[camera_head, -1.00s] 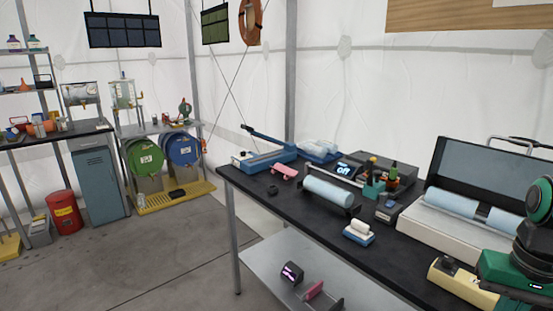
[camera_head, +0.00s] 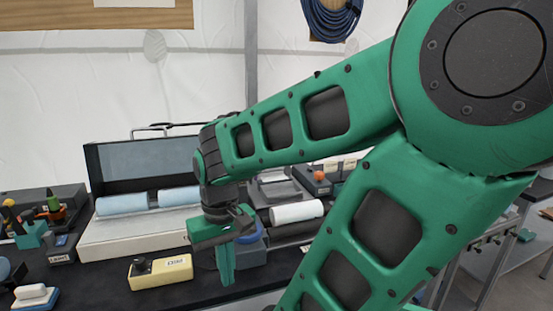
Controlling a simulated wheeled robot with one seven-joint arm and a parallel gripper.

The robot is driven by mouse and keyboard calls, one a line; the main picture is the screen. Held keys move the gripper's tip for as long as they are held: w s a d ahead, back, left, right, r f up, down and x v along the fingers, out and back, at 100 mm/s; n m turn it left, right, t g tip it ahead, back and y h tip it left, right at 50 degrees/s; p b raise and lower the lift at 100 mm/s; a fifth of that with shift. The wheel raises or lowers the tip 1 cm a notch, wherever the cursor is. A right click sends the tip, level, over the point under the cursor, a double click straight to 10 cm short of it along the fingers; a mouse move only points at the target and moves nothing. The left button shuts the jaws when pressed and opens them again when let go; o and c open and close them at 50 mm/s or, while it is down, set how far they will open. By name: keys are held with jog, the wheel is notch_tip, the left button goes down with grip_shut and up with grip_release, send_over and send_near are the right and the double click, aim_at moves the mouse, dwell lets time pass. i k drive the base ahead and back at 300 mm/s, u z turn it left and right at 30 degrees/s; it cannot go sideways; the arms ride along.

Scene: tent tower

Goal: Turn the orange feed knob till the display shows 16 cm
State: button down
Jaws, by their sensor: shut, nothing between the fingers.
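My gripper (camera_head: 227,268) points down at the middle of the head view, its fingers together and empty. It hangs in front of the bench, just right of the yellow box. A small round orange thing (camera_head: 319,175) shows behind my arm, on or near a dark unit at the back of the bench. I cannot tell whether it is the feed knob. No display with a readable number shows now. My green arm hides much of the bench's right side.
A yellow box (camera_head: 160,271) with a dark knob and a label stands left of my gripper. Behind it is an open case (camera_head: 140,233) with pale blue rolls. A white roll (camera_head: 297,212) lies to the right. A white-topped blue block (camera_head: 36,296) sits front left.

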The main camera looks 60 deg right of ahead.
aim_at(319, 175)
jog(key=z, duration=1.5)
